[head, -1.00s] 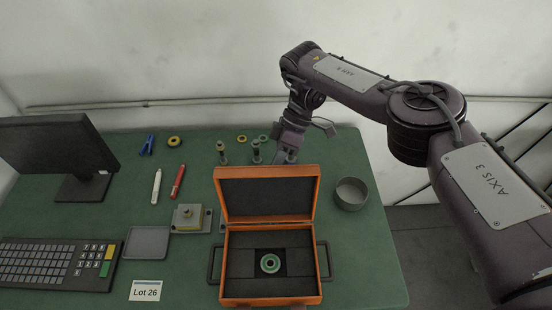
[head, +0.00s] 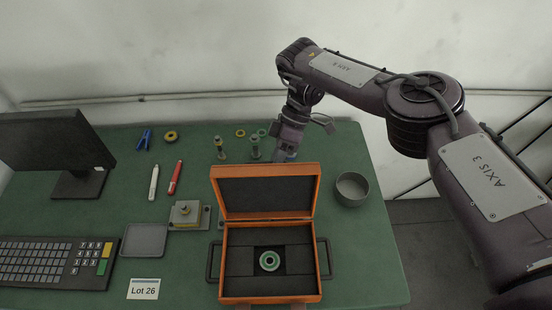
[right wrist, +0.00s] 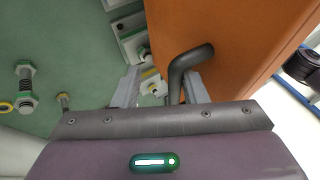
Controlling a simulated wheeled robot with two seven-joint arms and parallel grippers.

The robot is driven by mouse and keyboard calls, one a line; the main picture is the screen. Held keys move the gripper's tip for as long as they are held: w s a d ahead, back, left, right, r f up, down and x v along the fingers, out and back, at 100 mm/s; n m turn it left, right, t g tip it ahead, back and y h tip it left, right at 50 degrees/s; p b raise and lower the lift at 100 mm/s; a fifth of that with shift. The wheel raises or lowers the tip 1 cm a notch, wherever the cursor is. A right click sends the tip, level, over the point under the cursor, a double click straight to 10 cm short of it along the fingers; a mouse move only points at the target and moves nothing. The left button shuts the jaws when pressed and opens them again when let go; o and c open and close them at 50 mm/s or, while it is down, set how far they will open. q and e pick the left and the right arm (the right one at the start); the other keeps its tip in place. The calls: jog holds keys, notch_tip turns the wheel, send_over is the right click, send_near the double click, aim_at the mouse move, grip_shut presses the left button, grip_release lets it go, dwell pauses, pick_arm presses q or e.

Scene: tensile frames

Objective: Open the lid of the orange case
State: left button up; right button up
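The orange case (head: 224,265) stands on the green table with its lid (head: 267,168) raised and tilted up at the back. A green ring-shaped part (head: 270,261) sits in its dark insert. My right gripper (head: 284,155) is behind the lid, its fingertips mostly hidden there. In the right wrist view, my right gripper (right wrist: 162,88) has its fingers apart. A dark bent handle (right wrist: 186,62) by the orange case wall (right wrist: 235,40) reaches in between the fingers, close to the right one. I cannot tell whether they touch. My left gripper does not show.
A round grey bowl (head: 352,189) stands right of the case. Bolts (head: 255,148) stand behind it. A block on a plate (head: 186,213), a grey tray (head: 145,240), two pens, a keyboard (head: 50,262) and a monitor (head: 50,143) are to the left.

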jog(key=shift+w+r, duration=0.15)
jog(key=shift+r, duration=0.1)
jog(key=b+v, duration=0.2)
jog(key=v, duration=0.5)
jog(key=shift+r+b, duration=0.3)
jog(key=shift+b, duration=0.1)
jog(key=shift+d, duration=0.15)
